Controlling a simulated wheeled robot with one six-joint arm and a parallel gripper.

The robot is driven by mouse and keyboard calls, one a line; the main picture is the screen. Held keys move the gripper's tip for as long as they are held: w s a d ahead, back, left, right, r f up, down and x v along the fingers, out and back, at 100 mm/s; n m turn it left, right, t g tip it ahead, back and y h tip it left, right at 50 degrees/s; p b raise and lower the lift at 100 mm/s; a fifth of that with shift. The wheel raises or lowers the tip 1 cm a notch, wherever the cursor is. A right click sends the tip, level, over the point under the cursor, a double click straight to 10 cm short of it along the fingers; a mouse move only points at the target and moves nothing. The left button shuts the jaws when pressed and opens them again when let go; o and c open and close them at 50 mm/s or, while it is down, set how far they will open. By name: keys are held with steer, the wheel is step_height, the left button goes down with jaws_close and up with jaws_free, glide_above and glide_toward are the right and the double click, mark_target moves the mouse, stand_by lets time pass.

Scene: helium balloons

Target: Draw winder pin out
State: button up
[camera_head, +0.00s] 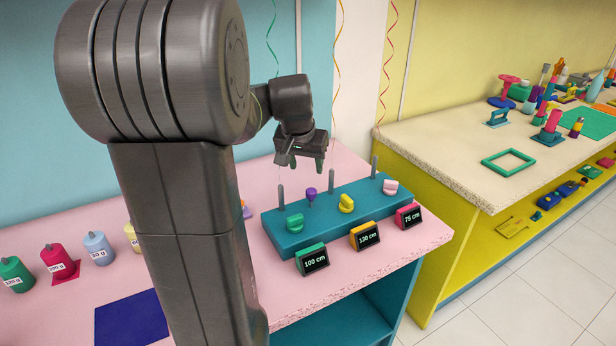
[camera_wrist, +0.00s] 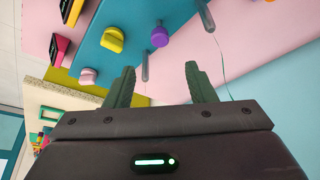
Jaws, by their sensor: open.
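A purple pin with a rounded knob (camera_head: 311,194) stands upright in the teal block (camera_head: 283,241) on the pink counter, probably the winder pin. In the wrist view the purple knob (camera_wrist: 159,37) shows beyond the gap between my fingers. My gripper (camera_head: 303,164) is open and empty above the block, apart from the knob. Its two green fingers (camera_wrist: 160,72) are spread in the wrist view. A yellow cleat (camera_head: 346,203), a green cleat (camera_head: 295,223) and a pink cleat (camera_head: 390,187) sit on the block. The pin's lower end is hidden in the block.
Grey posts (camera_head: 331,181) rise from the block, with strings running up. Signs reading 100 cm (camera_head: 312,259), 130 cm (camera_head: 364,236) and 75 cm (camera_head: 408,216) stand in front. Labelled weights (camera_head: 97,248) stand at the left. A cluttered yellow counter (camera_head: 450,160) is at the right.

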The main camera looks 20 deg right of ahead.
mark_target(310, 192)
steer(key=shift+v, duration=1.25)
steer(key=shift+w, duration=0.1)
steer(key=x, duration=1.4)
steer(key=shift+s+f+p, duration=0.2)
steer(key=shift+f+p, duration=0.1)
steer(key=shift+f, duration=0.65)
steer(key=shift+r, duration=0.1)
